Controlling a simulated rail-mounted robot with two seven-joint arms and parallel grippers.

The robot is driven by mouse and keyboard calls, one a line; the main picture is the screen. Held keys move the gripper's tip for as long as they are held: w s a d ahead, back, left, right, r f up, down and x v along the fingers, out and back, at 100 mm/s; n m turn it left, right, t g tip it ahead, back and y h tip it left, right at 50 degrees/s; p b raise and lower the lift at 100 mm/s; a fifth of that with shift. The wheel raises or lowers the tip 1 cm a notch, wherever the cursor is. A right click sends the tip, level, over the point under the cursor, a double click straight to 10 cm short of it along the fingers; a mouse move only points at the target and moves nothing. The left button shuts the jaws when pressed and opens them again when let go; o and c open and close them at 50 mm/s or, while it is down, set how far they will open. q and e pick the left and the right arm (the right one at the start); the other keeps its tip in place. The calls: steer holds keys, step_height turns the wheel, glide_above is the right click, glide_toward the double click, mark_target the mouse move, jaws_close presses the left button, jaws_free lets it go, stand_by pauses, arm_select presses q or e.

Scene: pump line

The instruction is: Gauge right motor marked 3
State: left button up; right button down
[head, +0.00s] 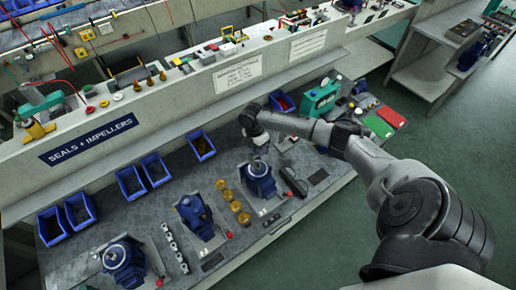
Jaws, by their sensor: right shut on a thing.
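Three blue motors stand in a row on the grey bench: one at the front left (124,258), one in the middle (193,212) and one on the right (259,182). I cannot read a number on any of them. My right arm comes in from the right, and my right gripper (261,147) is just above the right motor, over its top. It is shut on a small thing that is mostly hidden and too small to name. I cannot tell whether that thing touches the motor. My left gripper is not in view.
A green device (320,97) stands behind my arm. Red and green pads (378,126) lie at the bench's right end.

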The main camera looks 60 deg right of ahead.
steer(key=x, duration=0.1)
steer(key=b+x, duration=0.1)
steer(key=b, duration=0.1)
steer(key=shift+w+f, duration=0.2)
steer(key=shift+f, duration=0.25)
steer(key=x, duration=0.1)
steer(key=b+x, duration=0.2)
steer(key=shift+w+d+f, duration=0.1)
steer(key=shift+w+f, duration=0.1)
steer(key=shift+w, duration=0.1)
steer(key=shift+f+b, duration=0.55)
steer(key=shift+f, duration=0.2)
steer(key=shift+p, duration=0.3)
steer(key=shift+d, duration=0.1)
stand_by(0.3)
stand_by(0.4)
steer(key=shift+p, duration=0.5)
